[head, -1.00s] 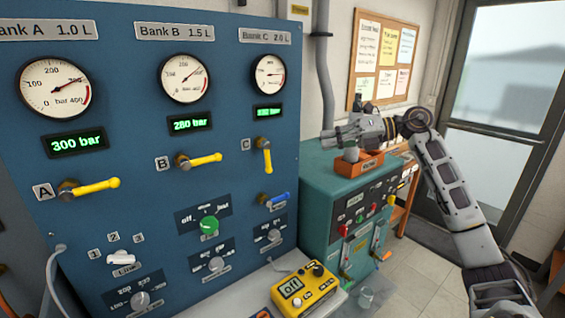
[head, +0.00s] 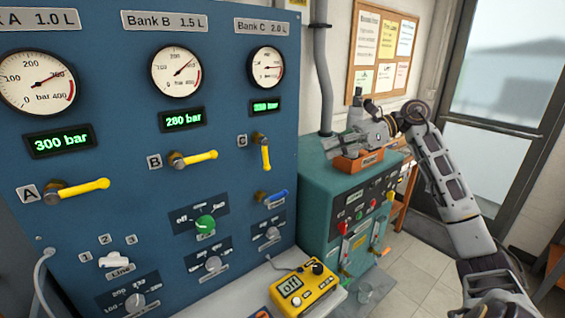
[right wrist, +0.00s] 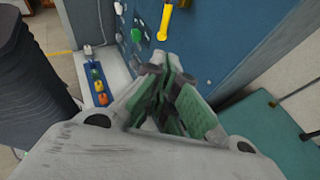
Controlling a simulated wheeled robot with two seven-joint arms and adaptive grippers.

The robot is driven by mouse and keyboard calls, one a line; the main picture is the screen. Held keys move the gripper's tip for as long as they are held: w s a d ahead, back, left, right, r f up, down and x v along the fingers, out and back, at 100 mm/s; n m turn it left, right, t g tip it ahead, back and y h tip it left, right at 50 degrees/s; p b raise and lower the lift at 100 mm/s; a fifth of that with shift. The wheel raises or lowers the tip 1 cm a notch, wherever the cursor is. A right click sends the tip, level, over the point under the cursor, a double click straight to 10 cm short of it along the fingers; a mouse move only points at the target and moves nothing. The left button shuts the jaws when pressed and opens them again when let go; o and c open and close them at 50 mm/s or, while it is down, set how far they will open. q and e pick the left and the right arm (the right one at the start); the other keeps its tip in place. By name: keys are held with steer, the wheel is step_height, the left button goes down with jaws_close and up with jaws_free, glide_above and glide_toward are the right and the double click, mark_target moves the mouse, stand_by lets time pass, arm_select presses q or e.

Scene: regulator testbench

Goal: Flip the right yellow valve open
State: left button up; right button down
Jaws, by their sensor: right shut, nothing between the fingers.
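The right yellow valve (head: 265,155), marked C, is on the blue panel with its lever hanging straight down. It also shows at the top of the right wrist view (right wrist: 165,20). The yellow valves B (head: 198,158) and A (head: 82,189) have levers pointing right, nearly level. My right gripper (head: 334,147) is to the right of valve C and apart from it, above the teal cabinet. In the right wrist view its fingers (right wrist: 165,72) are shut and empty, with the yellow lever ahead of them. My left gripper is not in view.
The teal cabinet (head: 322,195) with an orange tray (head: 358,163) stands right of the panel. A blue lever (head: 272,196) sits below valve C. A yellow meter (head: 302,287) lies on the ledge below. A pipe (head: 322,80) runs up the wall.

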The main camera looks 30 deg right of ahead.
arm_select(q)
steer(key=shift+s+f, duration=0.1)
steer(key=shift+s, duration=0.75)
arm_select(e)
steer(key=shift+n, duration=0.3)
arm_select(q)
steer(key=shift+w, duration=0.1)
arm_select(e)
steer(key=p, duration=0.4)
glide_toward(265, 156)
step_height(265, 156, down, 5)
steer(key=w+a, duration=0.2)
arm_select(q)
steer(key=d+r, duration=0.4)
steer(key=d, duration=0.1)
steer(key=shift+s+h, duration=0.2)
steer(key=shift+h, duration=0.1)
arm_select(e)
steer(key=shift+x, duration=1.05)
